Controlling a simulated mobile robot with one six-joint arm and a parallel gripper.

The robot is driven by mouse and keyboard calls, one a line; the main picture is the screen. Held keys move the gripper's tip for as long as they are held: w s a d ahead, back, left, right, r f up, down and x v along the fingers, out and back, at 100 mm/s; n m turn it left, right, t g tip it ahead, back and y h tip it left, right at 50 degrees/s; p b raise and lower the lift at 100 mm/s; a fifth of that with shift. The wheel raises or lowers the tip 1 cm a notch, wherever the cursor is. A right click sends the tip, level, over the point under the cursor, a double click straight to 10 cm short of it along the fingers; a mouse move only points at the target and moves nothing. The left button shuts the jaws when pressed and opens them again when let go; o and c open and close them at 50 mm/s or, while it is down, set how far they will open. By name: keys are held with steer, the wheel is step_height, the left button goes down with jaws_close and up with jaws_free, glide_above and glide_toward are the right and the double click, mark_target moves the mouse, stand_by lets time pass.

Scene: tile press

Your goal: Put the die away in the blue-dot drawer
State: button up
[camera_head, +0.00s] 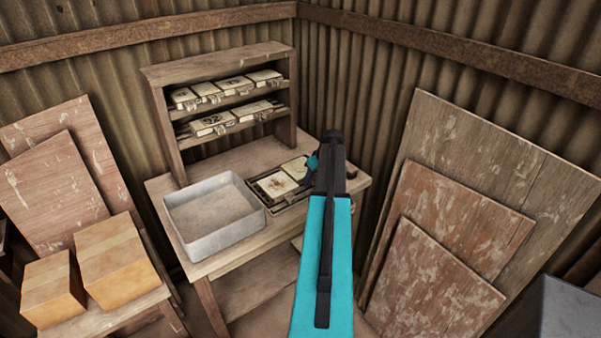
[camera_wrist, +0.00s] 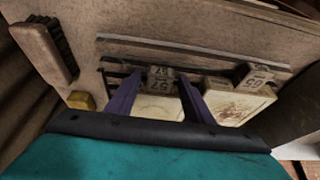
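Two cream dies with grey number tags lie in a dark rack (camera_head: 284,203) on the bench. In the head view my arm hides most of the gripper. No blue-dot drawer can be made out.
A grey metal tray (camera_head: 216,242), seemingly empty, stands left of the rack. A shelf (camera_head: 213,70) behind holds several similar dies. A brush (camera_wrist: 43,52) and a small yellow block (camera_wrist: 82,101) lie left of the fingers. Boards (camera_head: 427,280) lean at right; cardboard boxes (camera_head: 115,262) stand at left.

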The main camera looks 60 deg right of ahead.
jaws_close()
steer(key=shift+r, duration=0.15)
steer(key=shift+r+b, duration=0.9)
steer(key=shift+r, duration=0.45)
steer(key=shift+s+a+r, duration=0.15)
steer(key=shift+a+r, duration=0.05)
steer(key=shift+r, duration=0.05)
steer(key=s+a+r+b, duration=0.1)
steer(key=s+a+b, duration=0.3)
steer(key=s+a, duration=0.5)
steer(key=a, duration=0.3)
steer(key=shift+a+r+b, duration=0.25)
steer(key=shift+r+b, duration=0.05)
steer(key=shift+b, duration=0.1)
steer(key=shift+r, duration=0.1)
